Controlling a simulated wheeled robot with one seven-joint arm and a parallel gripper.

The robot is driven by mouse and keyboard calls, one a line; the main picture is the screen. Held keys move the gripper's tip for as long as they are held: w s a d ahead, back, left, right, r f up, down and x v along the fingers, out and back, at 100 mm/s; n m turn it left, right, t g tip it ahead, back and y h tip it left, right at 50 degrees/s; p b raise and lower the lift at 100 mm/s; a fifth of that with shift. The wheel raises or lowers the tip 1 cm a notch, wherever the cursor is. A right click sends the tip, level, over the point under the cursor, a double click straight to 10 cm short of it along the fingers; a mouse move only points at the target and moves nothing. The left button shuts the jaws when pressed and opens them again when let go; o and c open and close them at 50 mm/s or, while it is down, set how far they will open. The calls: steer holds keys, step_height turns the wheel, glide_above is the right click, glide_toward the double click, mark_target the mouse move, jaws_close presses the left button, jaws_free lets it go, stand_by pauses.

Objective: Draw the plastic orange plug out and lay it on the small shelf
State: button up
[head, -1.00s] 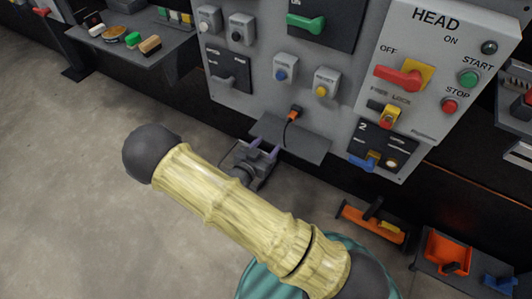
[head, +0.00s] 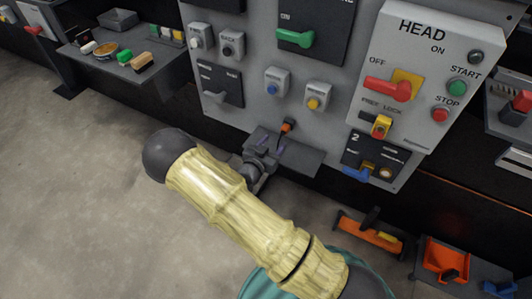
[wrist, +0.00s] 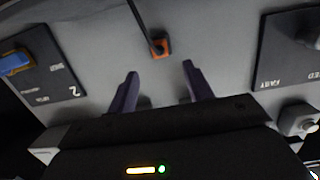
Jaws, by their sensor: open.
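My forearm hides part of the floor, and the shelf is hard to make out in the wrist view.
Blue and yellow buttons (head: 294,95) sit above the plug. A side table (head: 110,60) with small items stands at upper left. Orange objects (head: 370,236) lie low at the right.

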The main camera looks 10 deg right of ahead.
mark_target(282, 133)
steer(key=x, duration=0.9)
jaws_close()
